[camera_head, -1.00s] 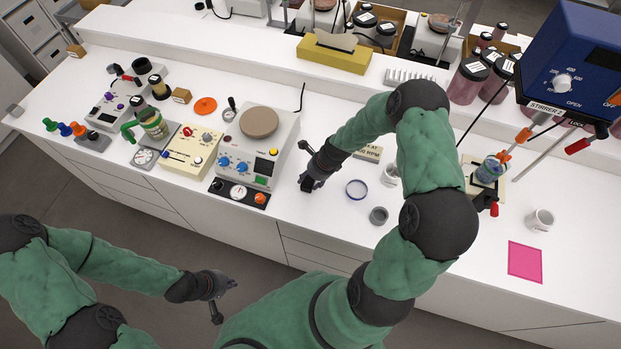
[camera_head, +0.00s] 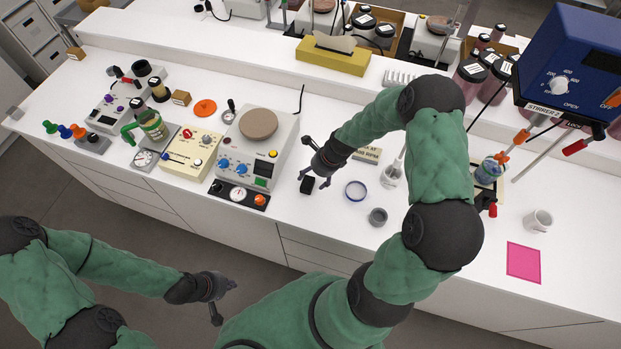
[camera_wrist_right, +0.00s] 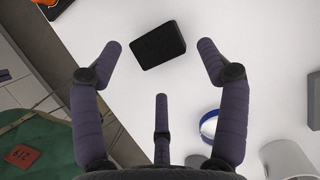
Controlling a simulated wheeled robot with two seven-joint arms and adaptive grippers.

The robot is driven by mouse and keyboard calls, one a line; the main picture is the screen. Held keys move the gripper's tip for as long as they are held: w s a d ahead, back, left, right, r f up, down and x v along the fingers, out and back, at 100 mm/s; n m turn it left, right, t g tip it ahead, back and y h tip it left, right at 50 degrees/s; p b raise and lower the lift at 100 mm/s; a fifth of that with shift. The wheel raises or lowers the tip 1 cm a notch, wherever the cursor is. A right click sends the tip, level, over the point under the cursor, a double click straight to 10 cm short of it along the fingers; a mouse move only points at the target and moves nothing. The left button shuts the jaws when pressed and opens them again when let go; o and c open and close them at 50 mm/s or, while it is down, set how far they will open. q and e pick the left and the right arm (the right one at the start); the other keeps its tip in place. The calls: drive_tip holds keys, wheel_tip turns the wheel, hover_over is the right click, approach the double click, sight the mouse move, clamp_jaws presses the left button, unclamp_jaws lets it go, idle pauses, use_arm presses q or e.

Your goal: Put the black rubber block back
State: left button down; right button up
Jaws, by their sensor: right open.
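The black rubber block (camera_head: 307,185) lies on the white bench top, in front of the hotplate's right side. In the right wrist view the block (camera_wrist_right: 160,45) lies slightly turned on the bare surface, between the spread fingertips and apart from them. My right gripper (camera_head: 315,168) is open and empty above it; its spread fingers also show in the wrist view (camera_wrist_right: 158,62). My left gripper (camera_head: 225,302) hangs in front of the bench, away from the block, with its fingers spread and nothing between them.
The hotplate (camera_head: 258,150) and a black dial panel (camera_head: 238,194) are left. A pink sheet (camera_head: 523,262) lies far right.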

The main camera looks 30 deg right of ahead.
use_arm(q)
drive_tip(key=shift+r, duration=0.35)
use_arm(e)
drive_tip(key=v, duration=0.8)
